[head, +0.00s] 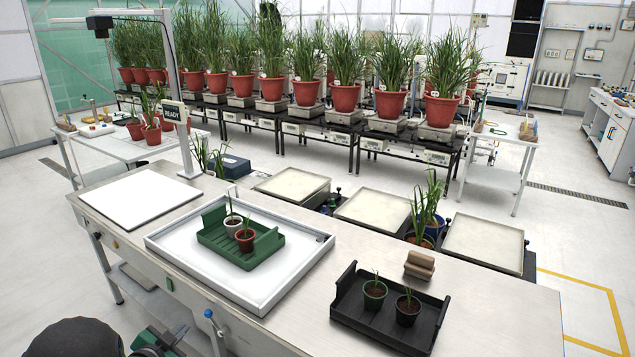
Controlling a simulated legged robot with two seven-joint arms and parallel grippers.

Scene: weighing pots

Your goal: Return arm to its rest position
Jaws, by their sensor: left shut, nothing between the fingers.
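My left gripper (152,342) is low at the bottom left of the head view, in front of the workbench and below its top. It is shut and empty, and partly cut off by the picture's lower edge. My right gripper is not in view. On the bench, a green tray (268,247) holds a white pot (232,220) and a red-brown pot (245,240) with seedlings. It stands in a white shallow tray (305,276). A black tray (428,340) at the right holds a green pot (375,295) and a black pot (407,312).
The steel bench (285,333) fills the foreground. A white board (142,199) lies at its left, by a display reading READY (175,112). A blue-knobbed lever (209,314) stands at its front edge. Brown blocks (419,264) lie behind the black tray. Potted grasses line the back.

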